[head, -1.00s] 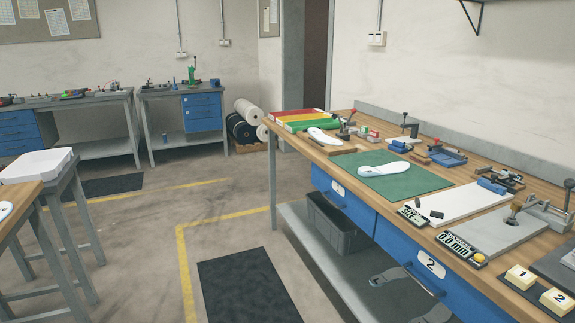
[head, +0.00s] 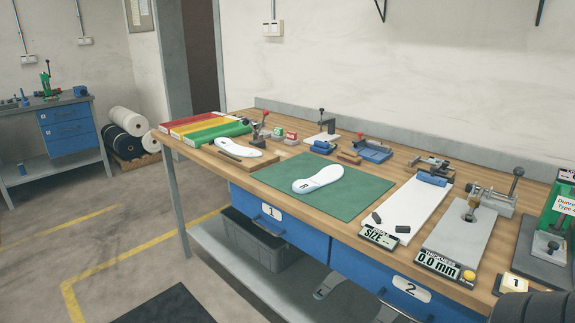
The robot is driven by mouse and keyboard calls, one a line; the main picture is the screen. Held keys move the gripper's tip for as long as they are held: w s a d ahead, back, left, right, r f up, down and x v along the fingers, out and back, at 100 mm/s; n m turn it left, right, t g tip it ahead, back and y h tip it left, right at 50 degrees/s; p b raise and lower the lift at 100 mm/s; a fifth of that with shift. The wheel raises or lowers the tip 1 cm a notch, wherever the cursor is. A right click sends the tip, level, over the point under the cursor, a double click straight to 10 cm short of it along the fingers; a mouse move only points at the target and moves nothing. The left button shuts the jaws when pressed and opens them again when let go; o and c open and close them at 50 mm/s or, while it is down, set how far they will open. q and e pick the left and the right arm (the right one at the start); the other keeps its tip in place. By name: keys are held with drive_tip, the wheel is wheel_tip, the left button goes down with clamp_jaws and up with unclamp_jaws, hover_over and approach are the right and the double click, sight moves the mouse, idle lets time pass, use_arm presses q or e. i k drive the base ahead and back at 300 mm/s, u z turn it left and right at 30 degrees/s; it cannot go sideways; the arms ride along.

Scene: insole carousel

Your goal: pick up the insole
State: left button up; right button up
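A white insole (head: 318,179) with a dark mark near its heel end lies flat on the green mat (head: 270,180) on the workbench. A second white insole shape (head: 239,147) lies at the left, by a wooden strip (head: 217,157). Nothing holds either one. Neither my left gripper nor my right gripper can be made out in the head view. A dark ribbed shape cuts into the bottom right corner, and I cannot tell what part it is.
Right of the mat are a white size board (head: 410,207), a grey thickness gauge (head: 457,232) and a green press (head: 560,215). Small clamps stand behind. A dark bin (head: 250,240) is below. Open floor lies left.

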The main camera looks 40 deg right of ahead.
sight(328, 175)
drive_tip(key=i, duration=3)
drive_tip(key=z, duration=3.95)
